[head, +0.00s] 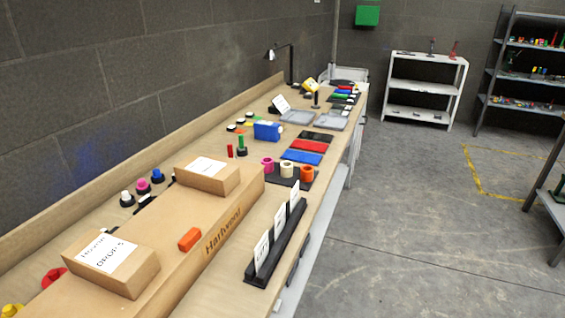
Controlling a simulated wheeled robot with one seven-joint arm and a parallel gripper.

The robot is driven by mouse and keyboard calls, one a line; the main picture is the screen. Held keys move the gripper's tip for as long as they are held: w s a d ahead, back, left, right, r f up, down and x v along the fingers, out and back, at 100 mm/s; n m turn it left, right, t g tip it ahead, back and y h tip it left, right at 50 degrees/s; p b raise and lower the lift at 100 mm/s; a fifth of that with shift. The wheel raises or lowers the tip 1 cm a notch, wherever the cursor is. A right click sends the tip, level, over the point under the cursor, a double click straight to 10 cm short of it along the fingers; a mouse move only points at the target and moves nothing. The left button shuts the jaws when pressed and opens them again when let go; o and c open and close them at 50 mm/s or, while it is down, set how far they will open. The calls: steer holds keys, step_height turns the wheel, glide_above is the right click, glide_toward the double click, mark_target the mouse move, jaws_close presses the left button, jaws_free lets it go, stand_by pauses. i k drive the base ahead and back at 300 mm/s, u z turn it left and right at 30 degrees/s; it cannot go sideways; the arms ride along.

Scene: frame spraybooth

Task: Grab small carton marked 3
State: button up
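Two small brown cartons lie on top of a long, low brown box (160,240) printed "Hartwood". The nearer carton (140,276) is at the lower left and has a white label with dark lettering. The farther carton (224,181) also has a white label on top. The lettering on both labels is too small or slanted to read, so I cannot tell which carton is marked 3. My gripper is not in view.
An orange block (189,239) lies on the long box between the cartons. A black holder (283,243) with upright white cards stands to its right, near the bench (215,292) edge. Tape rolls (287,169) and a blue box (267,130) are farther back. The floor (420,220) at right is clear.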

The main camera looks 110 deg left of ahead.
mark_target(213, 177)
steer(key=u, duration=1.35)
steer(key=k, duration=0.4)
steer(key=u, duration=1.55)
steer(key=k, duration=1.15)
steer(key=z, duration=0.85)
steer(key=i, duration=2.05)
steer(key=u, duration=0.25)
